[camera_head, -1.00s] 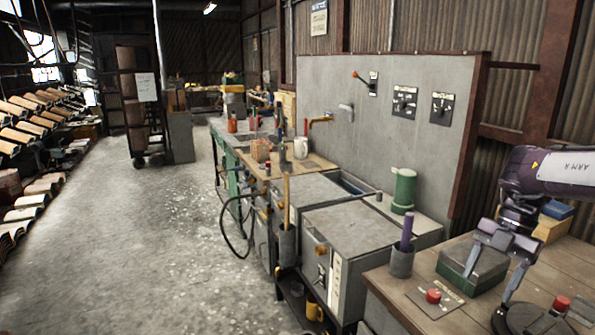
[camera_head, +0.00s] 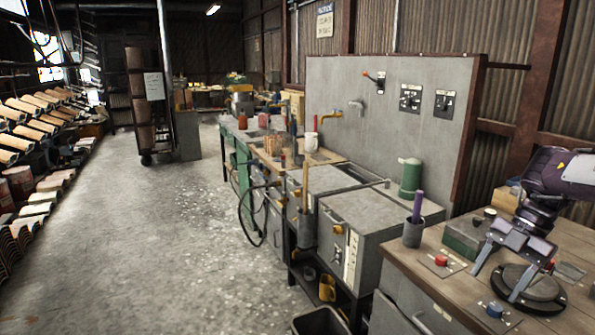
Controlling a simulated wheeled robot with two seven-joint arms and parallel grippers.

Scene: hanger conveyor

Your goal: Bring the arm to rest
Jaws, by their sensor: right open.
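My right arm (camera_head: 562,178) comes in from the right edge, above the wooden bench. Its purple and grey gripper (camera_head: 495,285) points down with the two fingers spread and nothing between them. The fingers are in front of a dark round disc (camera_head: 535,284) on the bench; I cannot tell whether they touch it. My left gripper is not in view.
On the bench (camera_head: 425,268), a green box (camera_head: 466,238), a red button (camera_head: 441,261), a blue button (camera_head: 494,309) and a grey cup (camera_head: 413,233) with a purple stick surround the gripper. Grey cabinets (camera_head: 352,235) stand left. The floor (camera_head: 150,240) is open.

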